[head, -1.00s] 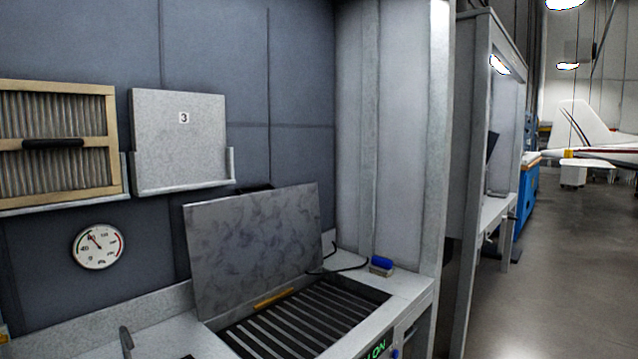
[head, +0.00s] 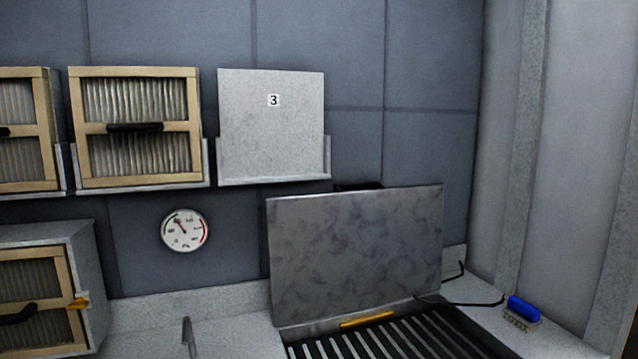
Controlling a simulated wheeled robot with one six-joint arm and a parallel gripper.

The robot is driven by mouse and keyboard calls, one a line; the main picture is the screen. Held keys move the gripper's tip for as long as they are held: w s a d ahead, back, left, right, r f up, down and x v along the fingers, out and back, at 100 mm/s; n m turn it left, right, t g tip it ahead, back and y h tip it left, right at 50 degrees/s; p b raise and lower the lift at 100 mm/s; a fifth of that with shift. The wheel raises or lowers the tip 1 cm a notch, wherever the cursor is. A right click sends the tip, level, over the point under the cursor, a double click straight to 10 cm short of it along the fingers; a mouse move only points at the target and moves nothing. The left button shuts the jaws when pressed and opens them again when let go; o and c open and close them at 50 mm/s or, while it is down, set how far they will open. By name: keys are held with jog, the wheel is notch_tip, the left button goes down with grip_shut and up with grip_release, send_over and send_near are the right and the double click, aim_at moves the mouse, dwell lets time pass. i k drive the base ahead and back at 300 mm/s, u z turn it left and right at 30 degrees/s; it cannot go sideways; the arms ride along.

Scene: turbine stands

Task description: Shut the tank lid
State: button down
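The tank lid (head: 356,248) is a grey, smudged metal panel standing raised and almost upright at the back of the tank. A yellow strip (head: 367,319) lies along its lower edge. Below it the tank opening shows a dark slatted grate (head: 400,340), cut off by the bottom of the head view. My gripper is not in view.
A blue-handled brush (head: 523,311) sits on the counter right of the tank, near a black cable (head: 460,301). Framed filters (head: 138,126), a panel marked 3 (head: 272,125) and a round gauge (head: 186,230) are on the back wall. A filter box (head: 45,290) stands at left.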

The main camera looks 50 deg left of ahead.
aim_at(339, 253)
jog(key=u, duration=0.8)
jog(key=i, duration=0.95)
jog(key=u, duration=0.8)
